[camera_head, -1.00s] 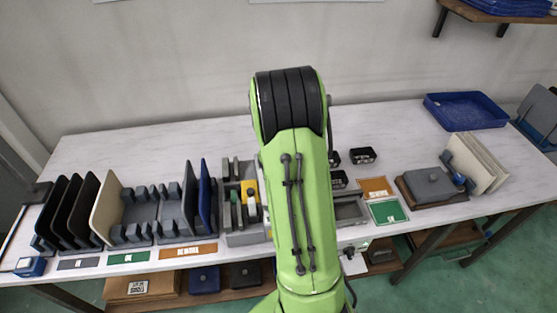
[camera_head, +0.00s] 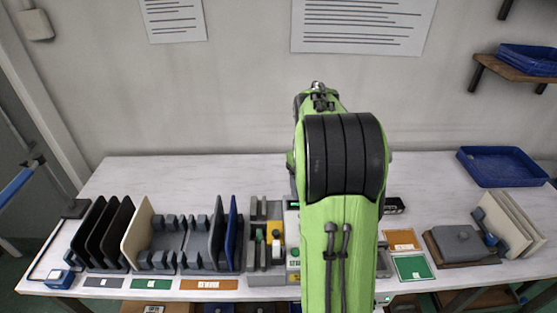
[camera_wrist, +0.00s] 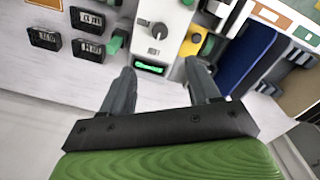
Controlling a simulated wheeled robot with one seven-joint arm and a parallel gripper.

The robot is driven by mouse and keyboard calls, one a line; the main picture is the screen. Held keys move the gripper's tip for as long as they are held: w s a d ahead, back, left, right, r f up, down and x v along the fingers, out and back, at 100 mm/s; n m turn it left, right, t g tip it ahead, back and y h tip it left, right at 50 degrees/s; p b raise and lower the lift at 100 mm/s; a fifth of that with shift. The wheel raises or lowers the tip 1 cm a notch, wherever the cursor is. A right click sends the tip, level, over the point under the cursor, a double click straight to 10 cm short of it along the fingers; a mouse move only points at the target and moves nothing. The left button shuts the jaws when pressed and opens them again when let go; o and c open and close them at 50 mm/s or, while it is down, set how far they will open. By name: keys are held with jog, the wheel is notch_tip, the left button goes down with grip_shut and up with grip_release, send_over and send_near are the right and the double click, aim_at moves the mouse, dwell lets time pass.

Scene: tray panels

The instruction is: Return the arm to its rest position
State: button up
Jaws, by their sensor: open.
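My green arm (camera_head: 343,240) stands over the middle of the table in the head view and hides part of the station behind it. My gripper (camera_wrist: 158,82) shows in the wrist view with its two grey fingers apart and nothing between them. Its fingertips point toward a white unit (camera_wrist: 160,35) with a green-lit display (camera_wrist: 150,68) and a dark knob. In the head view the fingers are hidden behind the arm.
On the white table (camera_head: 150,180), racks at the left hold dark, beige and blue panels (camera_head: 232,232). A blue tray (camera_head: 500,167) sits at the back right. A rack of pale panels (camera_head: 512,225) stands at the right. Small black boxes (camera_wrist: 87,20) lie near the unit.

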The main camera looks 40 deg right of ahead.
jog(key=s+a+r+t, duration=0.2)
jog(key=a+r, duration=0.3)
jog(key=a, duration=0.4)
jog(key=s+a+r+n+t, duration=0.1)
jog(key=s+a+t, duration=0.2)
jog(key=s+a, duration=1)
jog(key=shift+s+a+t, duration=0.3)
jog(key=shift+s, duration=0.05)
